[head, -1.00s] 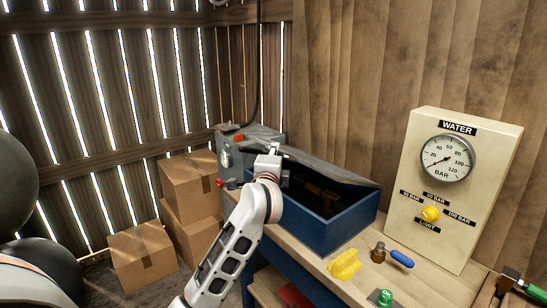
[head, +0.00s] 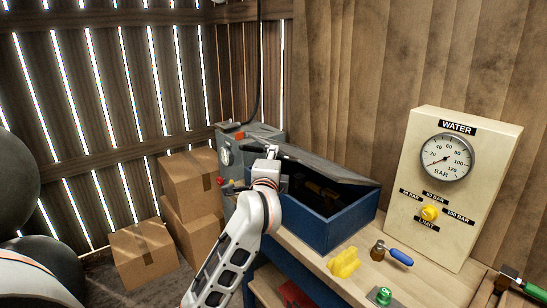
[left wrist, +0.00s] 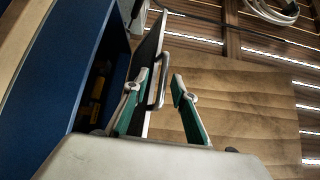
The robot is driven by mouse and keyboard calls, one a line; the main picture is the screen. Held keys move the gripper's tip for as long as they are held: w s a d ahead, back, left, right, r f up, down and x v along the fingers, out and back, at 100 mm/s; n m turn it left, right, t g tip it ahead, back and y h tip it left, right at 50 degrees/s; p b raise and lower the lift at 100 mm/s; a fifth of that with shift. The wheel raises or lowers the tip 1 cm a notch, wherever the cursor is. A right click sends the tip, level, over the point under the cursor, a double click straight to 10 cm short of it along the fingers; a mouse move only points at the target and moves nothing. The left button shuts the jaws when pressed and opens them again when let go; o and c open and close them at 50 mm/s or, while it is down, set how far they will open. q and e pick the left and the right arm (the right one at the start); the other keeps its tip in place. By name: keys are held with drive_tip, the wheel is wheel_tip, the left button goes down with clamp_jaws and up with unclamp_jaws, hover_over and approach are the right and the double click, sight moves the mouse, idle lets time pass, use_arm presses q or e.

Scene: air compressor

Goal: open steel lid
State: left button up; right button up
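The grey steel lid (head: 335,163) stands tilted, partly open, on the blue toolbox (head: 335,222) on the workbench. In the left wrist view the lid (left wrist: 150,62) is nearly edge-on, with a metal handle (left wrist: 161,82) on its outer face. My left gripper (head: 270,152) is at the lid's left edge in the head view. In the left wrist view its green-padded fingers (left wrist: 160,78) are spread apart. The lid's edge and handle show between them, and I cannot tell whether a finger touches the lid. My right gripper is out of view.
A yellow piece (head: 344,262), a blue-handled tool (head: 400,257) and a green button (head: 384,296) are on the bench (head: 330,283). A water gauge panel (head: 450,190) stands right. Cardboard boxes (head: 143,255) are on the floor left. A grey machine (head: 240,145) stands behind my gripper.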

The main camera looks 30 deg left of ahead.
use_arm(q)
drive_tip(key=shift+r+p+v, duration=0.15)
drive_tip(key=shift+p+v, duration=0.05)
drive_tip(key=shift+v, duration=1.2)
drive_tip(key=shift+r+p+v, duration=0.15)
drive_tip(key=shift+p+v, duration=0.05)
drive_tip(key=shift+v, duration=1.15)
